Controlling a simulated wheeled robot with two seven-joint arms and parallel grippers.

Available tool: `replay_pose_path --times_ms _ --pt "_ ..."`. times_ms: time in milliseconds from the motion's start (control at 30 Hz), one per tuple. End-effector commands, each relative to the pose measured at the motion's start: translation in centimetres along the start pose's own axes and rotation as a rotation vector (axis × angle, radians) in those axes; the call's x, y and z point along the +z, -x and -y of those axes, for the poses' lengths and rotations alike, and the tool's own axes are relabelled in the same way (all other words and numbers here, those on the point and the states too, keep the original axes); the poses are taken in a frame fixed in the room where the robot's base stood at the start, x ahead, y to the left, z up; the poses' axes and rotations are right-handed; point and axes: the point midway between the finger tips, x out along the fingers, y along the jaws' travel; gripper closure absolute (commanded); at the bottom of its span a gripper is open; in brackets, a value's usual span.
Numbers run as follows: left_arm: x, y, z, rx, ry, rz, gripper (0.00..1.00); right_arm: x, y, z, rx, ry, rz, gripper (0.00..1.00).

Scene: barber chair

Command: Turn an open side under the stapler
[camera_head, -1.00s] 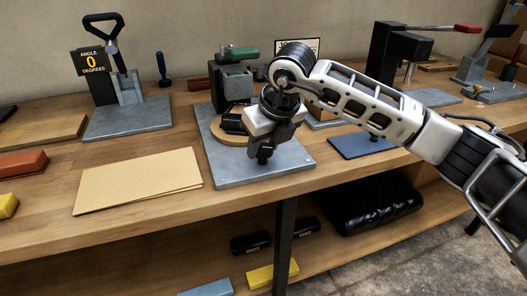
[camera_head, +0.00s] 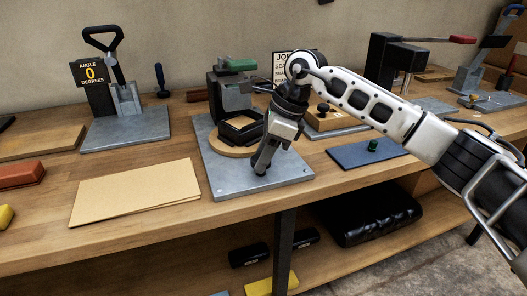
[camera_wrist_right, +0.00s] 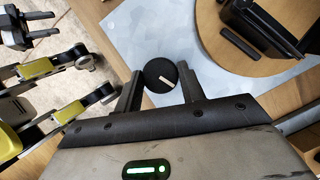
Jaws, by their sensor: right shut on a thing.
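The stapler (camera_head: 232,72) with its green handle stands at the back of a grey base plate (camera_head: 222,180). In front of it is a round wooden turntable (camera_head: 219,142) carrying a black square frame (camera_head: 241,128); the wrist view shows part of the turntable (camera_wrist_right: 215,45) and frame (camera_wrist_right: 262,25). My right gripper (camera_head: 262,168) is tilted at the plate's front. In the wrist view its fingers are on both sides of a round black knob (camera_wrist_right: 160,73) with a white mark, shut on it. A dark two-pronged part of mine, perhaps my left gripper (camera_wrist_right: 40,24), shows at the upper left.
A tan sheet stack (camera_head: 135,190) lies left of the plate. An angle press (camera_head: 120,100) stands behind it. A blue board (camera_head: 368,153) with a green knob and a wooden block (camera_head: 335,118) are to the right. Bare bench shows along the front edge.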

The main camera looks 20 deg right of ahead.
Motion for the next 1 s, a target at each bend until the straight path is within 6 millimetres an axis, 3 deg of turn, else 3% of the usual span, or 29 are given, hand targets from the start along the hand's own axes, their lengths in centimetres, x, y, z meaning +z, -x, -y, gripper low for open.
replay_pose_path --times_ms 1000 --pt "-0.60 0.25 0.05 -0.004 0.008 0.010 0.64 0.35 0.08 0.58 0.353 0.859 -0.002 0.83"
